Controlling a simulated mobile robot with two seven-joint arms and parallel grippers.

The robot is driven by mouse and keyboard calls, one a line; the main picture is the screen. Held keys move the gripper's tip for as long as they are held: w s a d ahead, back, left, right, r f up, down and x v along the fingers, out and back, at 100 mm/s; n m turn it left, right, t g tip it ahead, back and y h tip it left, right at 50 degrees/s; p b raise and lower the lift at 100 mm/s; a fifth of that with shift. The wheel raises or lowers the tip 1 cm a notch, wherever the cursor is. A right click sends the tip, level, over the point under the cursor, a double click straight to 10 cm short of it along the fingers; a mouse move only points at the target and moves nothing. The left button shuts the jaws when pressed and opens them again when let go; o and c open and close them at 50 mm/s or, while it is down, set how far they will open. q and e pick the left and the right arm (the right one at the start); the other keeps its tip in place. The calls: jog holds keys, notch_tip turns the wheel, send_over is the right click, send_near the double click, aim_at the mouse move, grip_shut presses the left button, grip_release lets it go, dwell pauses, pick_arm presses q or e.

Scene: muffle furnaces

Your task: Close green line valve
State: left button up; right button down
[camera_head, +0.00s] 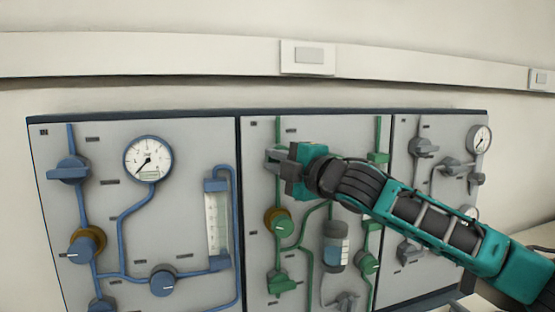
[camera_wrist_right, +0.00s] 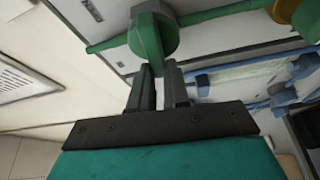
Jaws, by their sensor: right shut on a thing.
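The green line runs down the middle panel (camera_head: 259,190) as a green pipe (camera_head: 278,133). My right gripper (camera_head: 279,160) is at the top of this line, in front of the upper green valve, and hides most of it in the head view. In the right wrist view the round green valve (camera_wrist_right: 165,32) with its flat handle shows just beyond the fingertips. The right gripper (camera_wrist_right: 160,72) is shut on the valve handle (camera_wrist_right: 148,42). My left gripper is in neither view.
The blue-line panel (camera_head: 110,215) is to the left. A grey-line panel (camera_head: 408,190) is to the right, partly behind my right arm.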

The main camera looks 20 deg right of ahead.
jog(key=shift+f+n, duration=0.1)
jog(key=shift+n, duration=0.5)
jog(key=shift+f+g, duration=0.1)
jog(key=shift+g, duration=0.2)
jog(key=c, duration=1.1)
grip_release()
jog(key=b+v, duration=0.1)
jog(key=v, duration=1.2)
jog(key=shift+b, duration=0.3)
